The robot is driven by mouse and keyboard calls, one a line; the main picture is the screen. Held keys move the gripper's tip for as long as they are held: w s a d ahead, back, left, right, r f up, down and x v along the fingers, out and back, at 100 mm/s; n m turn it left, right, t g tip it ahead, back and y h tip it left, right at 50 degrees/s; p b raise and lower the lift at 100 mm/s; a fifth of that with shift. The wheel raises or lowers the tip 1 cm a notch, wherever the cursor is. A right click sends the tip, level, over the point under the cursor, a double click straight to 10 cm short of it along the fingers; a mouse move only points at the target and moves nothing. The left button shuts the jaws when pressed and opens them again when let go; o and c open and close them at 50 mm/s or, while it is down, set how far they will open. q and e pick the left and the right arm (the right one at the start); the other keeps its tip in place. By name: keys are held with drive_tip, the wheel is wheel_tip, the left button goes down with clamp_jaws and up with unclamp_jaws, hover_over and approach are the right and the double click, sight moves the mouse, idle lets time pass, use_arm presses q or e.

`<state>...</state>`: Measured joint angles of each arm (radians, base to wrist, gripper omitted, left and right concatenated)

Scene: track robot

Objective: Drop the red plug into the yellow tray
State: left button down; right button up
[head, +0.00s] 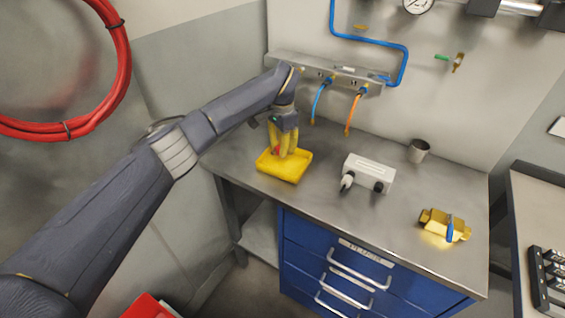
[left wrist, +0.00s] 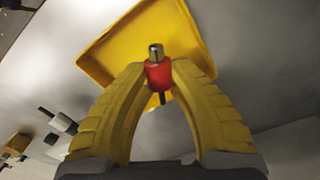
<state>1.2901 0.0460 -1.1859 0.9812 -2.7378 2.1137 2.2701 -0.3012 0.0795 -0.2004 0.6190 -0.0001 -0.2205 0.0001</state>
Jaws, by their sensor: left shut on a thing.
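My left gripper (head: 279,151) is over the yellow tray (head: 286,175) on the workbench, its yellow fingers pointing down. In the left wrist view my left gripper (left wrist: 158,76) is shut on the red plug (left wrist: 159,75), which has a metal tip. The plug sits between the fingertips, and the yellow tray (left wrist: 105,50) lies behind it. In the head view a bit of the red plug (head: 277,150) shows at the fingertips. I cannot tell the exact height of the plug above the tray. My right gripper is not in view.
A white box with dark knobs (head: 370,172) stands right of the tray. A grey cup (head: 418,151) and a brass valve with a blue handle (head: 446,225) are farther right. Blue (head: 318,102) and orange (head: 353,112) hoses hang from the wall rail behind. Bare bench lies between them.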

use_arm(q)
drive_tip(key=shift+f, duration=0.7)
drive_tip(key=c, duration=1.1)
unclamp_jaws()
drive_tip(key=shift+c, duration=0.2)
drive_tip(key=shift+r, duration=5.95)
